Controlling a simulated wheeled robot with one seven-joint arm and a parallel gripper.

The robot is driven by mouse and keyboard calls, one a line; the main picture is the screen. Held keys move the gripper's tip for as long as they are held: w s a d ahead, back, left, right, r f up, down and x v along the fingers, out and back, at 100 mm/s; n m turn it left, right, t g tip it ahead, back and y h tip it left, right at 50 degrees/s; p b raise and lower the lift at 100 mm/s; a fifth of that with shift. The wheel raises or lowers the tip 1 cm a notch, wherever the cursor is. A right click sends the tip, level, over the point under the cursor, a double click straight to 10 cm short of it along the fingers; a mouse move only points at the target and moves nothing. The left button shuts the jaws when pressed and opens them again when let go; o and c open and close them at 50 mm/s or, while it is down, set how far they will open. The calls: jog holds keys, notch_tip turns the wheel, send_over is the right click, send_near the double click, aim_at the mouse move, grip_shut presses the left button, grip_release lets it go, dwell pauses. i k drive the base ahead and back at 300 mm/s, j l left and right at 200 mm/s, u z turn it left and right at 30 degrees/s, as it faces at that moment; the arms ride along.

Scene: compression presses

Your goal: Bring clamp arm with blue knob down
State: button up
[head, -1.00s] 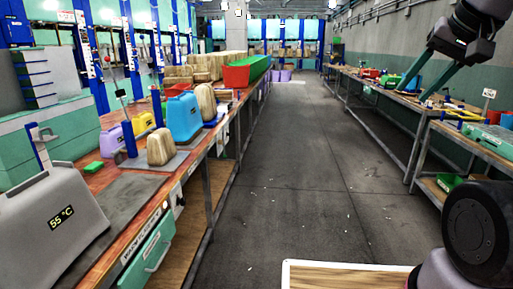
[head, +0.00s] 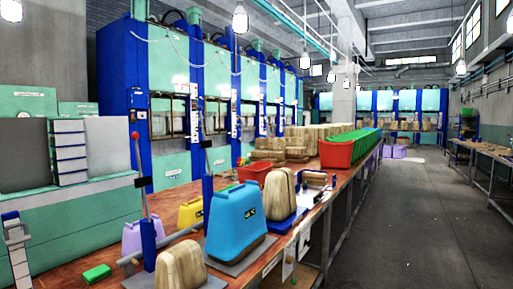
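Levers and blue posts stand along the bench at left. A thin upright lever with a red knob (head: 135,137) rises from a short blue post (head: 148,243). A small dark blue block (head: 143,182) shows beside that lever; I cannot tell if it is a knob. Another upright piece has a dark block (head: 207,144) on top, above a taller blue post (head: 208,188). At the lower left edge stands a pale lever (head: 18,255) with a blue top (head: 10,216), partly cut off. Which one is the named clamp arm is unclear. My gripper is not in view.
A wooden bench (head: 62,274) holds a blue case (head: 233,224), beige blocks (head: 181,266), a yellow case (head: 190,213), a purple case (head: 131,236), a green block (head: 97,273) and a red bin (head: 336,155). Blue presses stand behind. The floor aisle (head: 405,235) at right is clear.

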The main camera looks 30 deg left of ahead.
aim_at(205, 143)
jog(key=i+u, duration=0.15)
jog(key=i, duration=1)
jog(key=i+l+u, duration=0.1)
jog(key=i, duration=1)
jog(key=i+z, duration=0.25)
jog(key=z, duration=0.25)
jog(key=i+z, duration=0.1)
jog(key=z, duration=0.7)
jog(key=i+j+z, duration=0.1)
jog(key=z, duration=0.25)
jog(key=j+z, duration=0.15)
jog(key=z, duration=0.25)
jog(key=j+z, duration=0.1)
jog(key=z, duration=1.05)
jog(key=j+z, duration=0.15)
jog(key=z, duration=1)
jog(key=k+z, duration=0.1)
jog(key=z, duration=1.05)
jog(key=k+z, duration=0.15)
jog(key=z, duration=1.05)
